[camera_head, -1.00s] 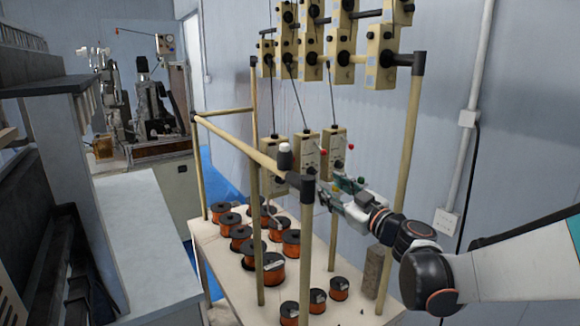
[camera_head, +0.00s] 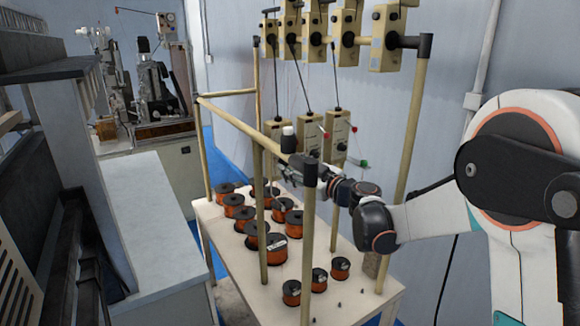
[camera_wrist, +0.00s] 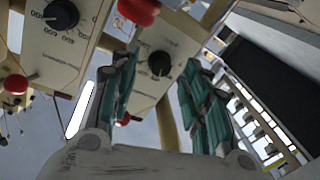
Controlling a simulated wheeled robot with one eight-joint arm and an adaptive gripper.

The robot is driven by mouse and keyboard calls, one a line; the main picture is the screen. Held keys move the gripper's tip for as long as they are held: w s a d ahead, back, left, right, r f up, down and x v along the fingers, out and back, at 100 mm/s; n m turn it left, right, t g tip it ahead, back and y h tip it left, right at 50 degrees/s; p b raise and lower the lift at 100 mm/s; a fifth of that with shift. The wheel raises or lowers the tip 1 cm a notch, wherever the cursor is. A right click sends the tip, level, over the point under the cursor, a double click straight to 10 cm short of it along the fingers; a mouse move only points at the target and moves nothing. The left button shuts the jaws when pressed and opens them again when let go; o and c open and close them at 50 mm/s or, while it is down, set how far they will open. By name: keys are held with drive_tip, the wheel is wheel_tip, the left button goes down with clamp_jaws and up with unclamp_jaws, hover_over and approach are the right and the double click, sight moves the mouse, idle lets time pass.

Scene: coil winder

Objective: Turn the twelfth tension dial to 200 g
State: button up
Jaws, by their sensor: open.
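In the wrist view, a beige tension box with a black dial (camera_wrist: 159,64) shows between my fingertips. My gripper (camera_wrist: 157,76) is open, its green-padded fingers spread to either side of that dial, with no visible contact. A second box with a black dial (camera_wrist: 61,14) and printed scale marks is at upper left. The scale reading on the middle dial is too small to tell. In the head view, my gripper (camera_head: 296,168) is beside the lower tension boxes (camera_head: 337,129), partly hidden by the frame post. I cannot tell which dial is the twelfth.
A tan pipe frame (camera_head: 419,110) stands around the boxes, with a corner post close to my gripper. Several copper wire spools (camera_head: 273,248) stand on the table below. Red knobs (camera_wrist: 139,11) stick out near my fingers.

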sight(284, 162)
drive_tip(key=shift+x, duration=1.05)
clamp_jaws()
drive_tip(key=shift+n, duration=0.4)
drive_tip(key=n, duration=0.3)
drive_tip(key=shift+r+h, duration=0.15)
drive_tip(key=shift+h, duration=0.15)
drive_tip(key=shift+n+g+h, duration=0.3)
drive_tip(key=shift+n, duration=1.5)
